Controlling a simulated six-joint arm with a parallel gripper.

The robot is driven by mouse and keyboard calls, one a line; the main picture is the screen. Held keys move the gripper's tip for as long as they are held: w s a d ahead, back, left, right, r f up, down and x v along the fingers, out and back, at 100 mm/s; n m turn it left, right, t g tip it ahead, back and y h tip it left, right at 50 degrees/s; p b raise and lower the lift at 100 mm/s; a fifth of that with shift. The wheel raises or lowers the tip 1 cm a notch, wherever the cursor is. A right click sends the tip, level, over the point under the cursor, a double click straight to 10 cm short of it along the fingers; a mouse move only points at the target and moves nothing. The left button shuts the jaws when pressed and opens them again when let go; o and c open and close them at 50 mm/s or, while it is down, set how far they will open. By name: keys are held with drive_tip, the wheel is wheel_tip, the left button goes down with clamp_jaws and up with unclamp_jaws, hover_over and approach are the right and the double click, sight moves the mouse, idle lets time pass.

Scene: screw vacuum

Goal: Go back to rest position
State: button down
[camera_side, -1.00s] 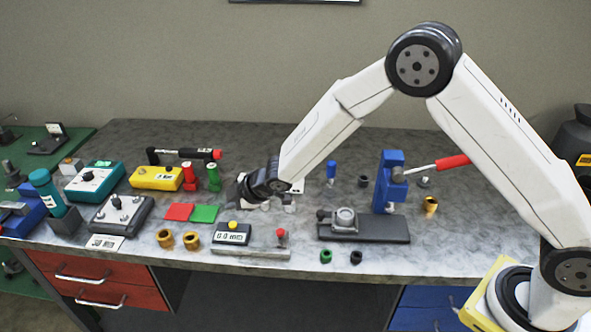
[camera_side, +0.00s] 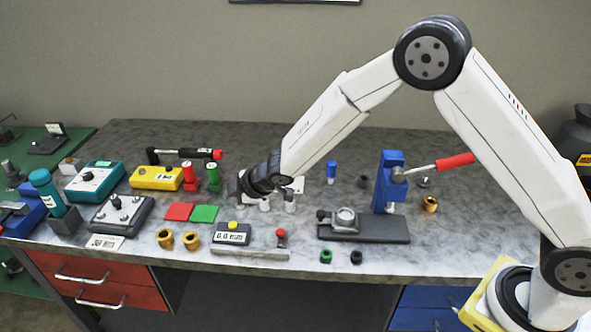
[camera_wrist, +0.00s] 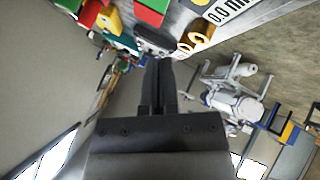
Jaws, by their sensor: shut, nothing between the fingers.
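My gripper (camera_side: 240,190) is at the lower end of my white arm, above the middle of the grey bench (camera_side: 300,150). Its fingers point left and down. In the wrist view my gripper (camera_wrist: 160,68) shows its two dark fingers together with nothing held between them. Small pale cylindrical parts (camera_side: 290,203) stand just behind and below the wrist, partly hidden by it.
Red (camera_side: 179,212) and green (camera_side: 204,214) pads and a gauge reading 0.0 mm (camera_side: 232,236) lie near the gripper. A blue press (camera_side: 388,185) with a red-handled lever stands right, near my arm.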

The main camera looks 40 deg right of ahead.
drive_tip(key=s+d+r+m+g+h, duration=0.25)
drive_tip(key=s+d+m, duration=0.25)
drive_tip(key=s+d, duration=0.35)
drive_tip(key=s+d+r+m+g+h, duration=0.1)
drive_tip(key=s+d+r+m+h, duration=0.15)
drive_tip(key=s+d+m, duration=0.45)
drive_tip(key=s+d+m+g+y, duration=0.1)
drive_tip(key=s+d+m+g, duration=0.1)
drive_tip(key=s, duration=1.1)
drive_tip(key=shift+d+r, duration=0.4)
drive_tip(key=shift+d, duration=0.25)
